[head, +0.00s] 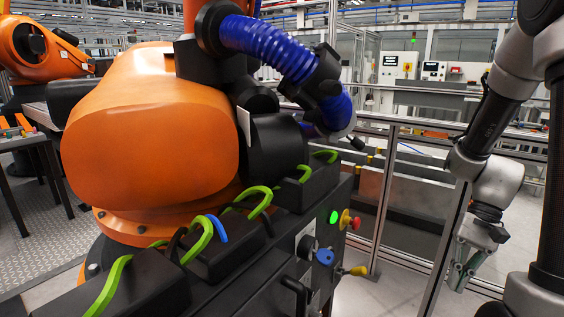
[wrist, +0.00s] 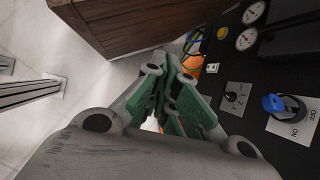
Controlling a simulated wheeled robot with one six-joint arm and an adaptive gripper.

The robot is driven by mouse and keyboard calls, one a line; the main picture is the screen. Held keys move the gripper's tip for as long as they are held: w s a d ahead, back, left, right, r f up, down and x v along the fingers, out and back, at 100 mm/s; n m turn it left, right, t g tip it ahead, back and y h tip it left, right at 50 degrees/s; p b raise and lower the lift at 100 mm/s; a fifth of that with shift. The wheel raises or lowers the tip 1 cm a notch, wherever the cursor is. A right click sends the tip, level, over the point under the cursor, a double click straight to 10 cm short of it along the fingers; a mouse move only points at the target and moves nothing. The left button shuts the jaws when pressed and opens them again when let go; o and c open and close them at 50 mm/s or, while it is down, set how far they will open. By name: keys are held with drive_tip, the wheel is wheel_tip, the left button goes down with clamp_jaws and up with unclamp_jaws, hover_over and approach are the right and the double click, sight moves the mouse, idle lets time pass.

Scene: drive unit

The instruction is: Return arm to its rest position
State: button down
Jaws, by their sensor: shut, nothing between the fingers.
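My gripper (head: 460,282) hangs at the right of the head view, pointing down, with my arm folded above it. It is apart from the drive unit (head: 275,262), with a gap between them. In the wrist view my gripper (wrist: 172,78) shows green-padded fingers brought together, with nothing held. The drive unit's dark panel (wrist: 225,72) lies to the right of the fingers there. A blue switch (wrist: 272,103) sits on it beside an ON/OFF plate, and it also shows in the head view (head: 325,256).
A large orange robot (head: 150,150) with a blue ribbed hose stands left and centre. A metal fence post (head: 385,200) and rails stand behind the unit. A lit green button (head: 334,217) is on the unit. A wooden crate (wrist: 140,22) is at the wrist view's top.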

drive_tip(key=s+r+n+t+h, duration=0.2)
drive_tip(key=r+n+t, duration=0.1)
drive_tip(key=r, duration=0.6)
drive_tip(key=s+a+r+n+t+h, duration=0.1)
drive_tip(key=s+r+n+t+h, duration=0.1)
drive_tip(key=r+t, duration=0.3)
wheel_tip(320, 180, up, 5)
drive_tip(key=shift+s+f+n+h, duration=0.2)
drive_tip(key=shift+s+n+h, duration=0.2)
drive_tip(key=shift+n, duration=0.2)
